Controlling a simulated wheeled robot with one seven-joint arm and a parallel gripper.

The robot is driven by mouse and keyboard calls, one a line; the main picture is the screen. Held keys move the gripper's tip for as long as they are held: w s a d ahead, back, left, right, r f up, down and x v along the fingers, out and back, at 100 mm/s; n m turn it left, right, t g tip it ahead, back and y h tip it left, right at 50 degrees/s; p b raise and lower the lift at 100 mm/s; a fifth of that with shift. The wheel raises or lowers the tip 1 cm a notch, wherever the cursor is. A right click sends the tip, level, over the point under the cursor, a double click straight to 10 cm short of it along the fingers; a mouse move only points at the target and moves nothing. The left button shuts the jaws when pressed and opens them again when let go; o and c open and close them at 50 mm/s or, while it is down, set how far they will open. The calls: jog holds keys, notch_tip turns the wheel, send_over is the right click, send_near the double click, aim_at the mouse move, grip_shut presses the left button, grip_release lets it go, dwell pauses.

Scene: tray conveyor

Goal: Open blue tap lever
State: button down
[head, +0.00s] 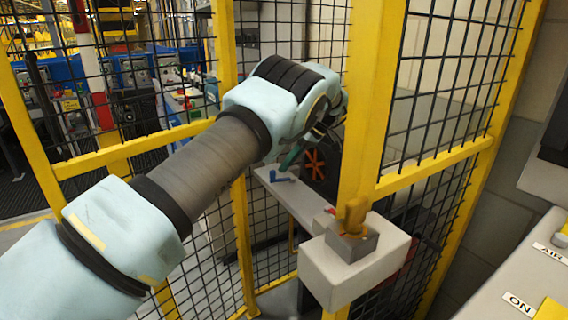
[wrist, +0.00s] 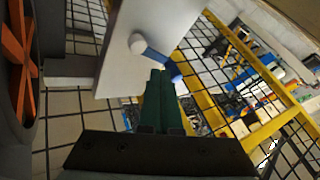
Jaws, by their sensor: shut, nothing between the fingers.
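The blue tap lever (head: 281,180) sits on a light grey panel (head: 300,203) behind the mesh fence in the head view. In the wrist view the lever (wrist: 161,62) is blue and runs down to the right from a white round hub (wrist: 137,44) on the pale panel. My gripper (wrist: 159,80) has green fingers, shut together, with nothing between them. Its tips are right at the lever, near its middle. I cannot tell whether they touch it. In the head view the green fingers (head: 291,157) show just above the lever, partly hidden by my wrist.
An orange-red spoked wheel (head: 315,164) is beside the lever. Yellow fence posts (head: 366,100) and black mesh stand close around my arm. A panel with ON and AIR labels (head: 519,303) is at far right.

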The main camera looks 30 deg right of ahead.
jog(key=shift+s+d, duration=0.1)
jog(key=shift+d, duration=0.2)
jog(key=shift+d, duration=0.1)
jog(key=shift+s+d+r, duration=0.1)
jog(key=shift+d+r, duration=0.05)
jog(key=shift+r, duration=0.1)
jog(key=p+v, duration=0.5)
jog(key=v, duration=0.2)
jog(key=shift+p, duration=0.3)
dwell(0.5)
